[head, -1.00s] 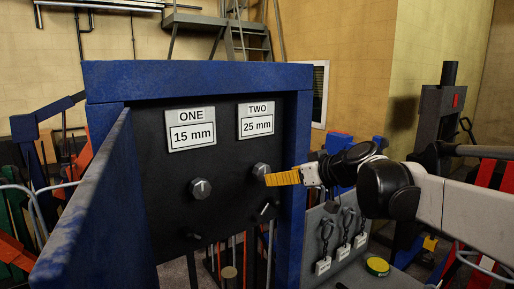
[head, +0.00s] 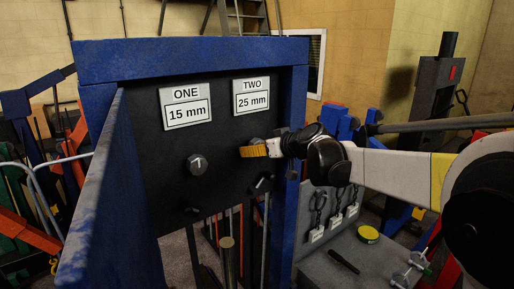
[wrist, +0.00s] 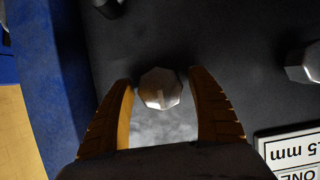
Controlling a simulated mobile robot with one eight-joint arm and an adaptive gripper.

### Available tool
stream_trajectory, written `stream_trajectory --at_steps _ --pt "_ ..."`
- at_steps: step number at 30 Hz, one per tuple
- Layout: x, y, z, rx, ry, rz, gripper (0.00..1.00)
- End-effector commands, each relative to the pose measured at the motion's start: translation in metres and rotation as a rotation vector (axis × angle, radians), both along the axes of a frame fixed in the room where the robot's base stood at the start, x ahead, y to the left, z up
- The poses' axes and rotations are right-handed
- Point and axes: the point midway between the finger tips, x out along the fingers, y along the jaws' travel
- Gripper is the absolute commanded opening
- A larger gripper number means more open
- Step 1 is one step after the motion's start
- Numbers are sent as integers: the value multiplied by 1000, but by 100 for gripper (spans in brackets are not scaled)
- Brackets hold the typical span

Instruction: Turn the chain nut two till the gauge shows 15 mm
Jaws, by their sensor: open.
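Chain nut two (head: 256,141) is a grey faceted knob on the black panel below the gauge marked TWO (head: 252,96), which reads 25 mm. My gripper (head: 252,152) reaches in from the right, its yellow fingers in front of this nut and partly hiding it. In the wrist view the nut (wrist: 160,88) lies between the two open fingers (wrist: 162,95), with a gap on each side. Chain nut one (head: 196,164) sits to the left under the gauge marked ONE (head: 186,106), which reads 15 mm.
A blue frame (head: 190,60) surrounds the panel, with a blue side plate (head: 100,200) at left. A small lever (head: 262,184) sticks out below nut two. At right is a grey bench (head: 345,245) with hanging tagged hooks and a yellow-green tin (head: 367,234).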

Motion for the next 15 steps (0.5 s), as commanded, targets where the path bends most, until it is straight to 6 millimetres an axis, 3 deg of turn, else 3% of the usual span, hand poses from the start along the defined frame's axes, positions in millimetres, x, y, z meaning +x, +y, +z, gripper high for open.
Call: stream_trajectory --at_steps 4,9,15 --pt "0 0 0 0 0 0 66" --pt "0 0 0 0 0 0 15" --pt "0 0 0 0 0 0 14"
